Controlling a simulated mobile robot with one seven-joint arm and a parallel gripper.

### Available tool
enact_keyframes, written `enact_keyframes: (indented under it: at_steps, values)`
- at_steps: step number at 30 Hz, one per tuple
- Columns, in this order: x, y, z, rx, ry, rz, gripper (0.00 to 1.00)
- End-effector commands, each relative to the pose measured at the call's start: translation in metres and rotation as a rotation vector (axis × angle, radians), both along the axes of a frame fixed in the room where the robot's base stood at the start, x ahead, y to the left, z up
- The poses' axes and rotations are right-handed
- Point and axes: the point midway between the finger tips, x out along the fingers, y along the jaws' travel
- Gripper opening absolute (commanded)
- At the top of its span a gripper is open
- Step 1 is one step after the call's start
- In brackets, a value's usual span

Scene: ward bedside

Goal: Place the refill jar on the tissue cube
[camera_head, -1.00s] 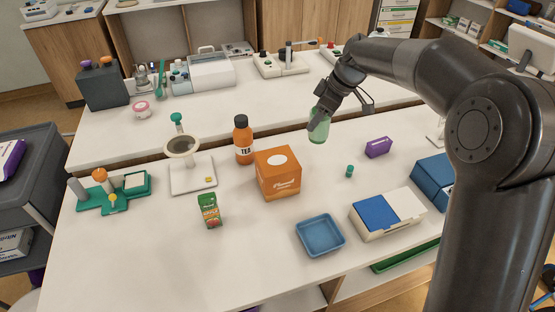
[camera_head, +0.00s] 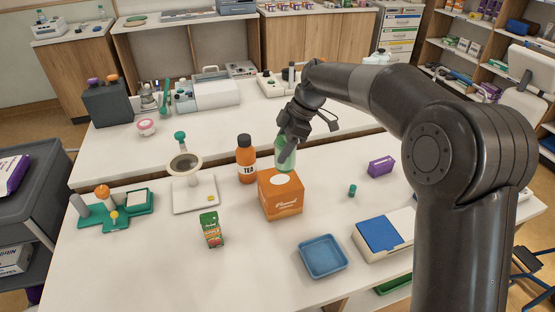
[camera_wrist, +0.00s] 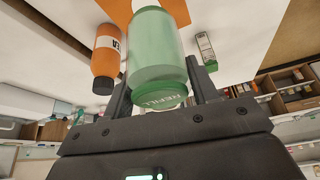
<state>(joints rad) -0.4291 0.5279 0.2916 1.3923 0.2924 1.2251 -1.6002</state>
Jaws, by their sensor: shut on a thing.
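The refill jar (camera_head: 286,155) is pale green and see-through, with a green lid lettered "REFILL" in the wrist view (camera_wrist: 160,97). My gripper (camera_head: 284,143) is shut on the jar near its lid end. The orange tissue cube (camera_head: 281,200) stands on the white table and has a pale round patch on top. In the head view the jar is over the back part of the cube's top; whether it touches is not clear. In the wrist view the cube (camera_wrist: 116,10) shows behind the jar, mostly hidden by it.
An orange tea bottle (camera_head: 246,160) stands close to the left of the cube. A small green carton (camera_head: 211,231) stands at front left, a blue tray (camera_head: 323,257) at front right. A purple box (camera_head: 381,166) and a small green cap (camera_head: 352,190) lie to the right.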

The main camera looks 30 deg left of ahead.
Motion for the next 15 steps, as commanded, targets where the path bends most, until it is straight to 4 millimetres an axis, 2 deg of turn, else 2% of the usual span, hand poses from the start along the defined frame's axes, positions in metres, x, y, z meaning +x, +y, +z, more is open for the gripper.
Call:
enact_keyframes:
  at_steps: [3,8,15]
  values:
    - [-0.002,0.012,-0.006,0.001,-0.001,0.001,0.23]
    - [-0.003,0.015,-0.015,0.0,0.0,-0.001,0.23]
    - [-0.003,0.014,-0.047,-0.001,0.001,-0.001,0.23]
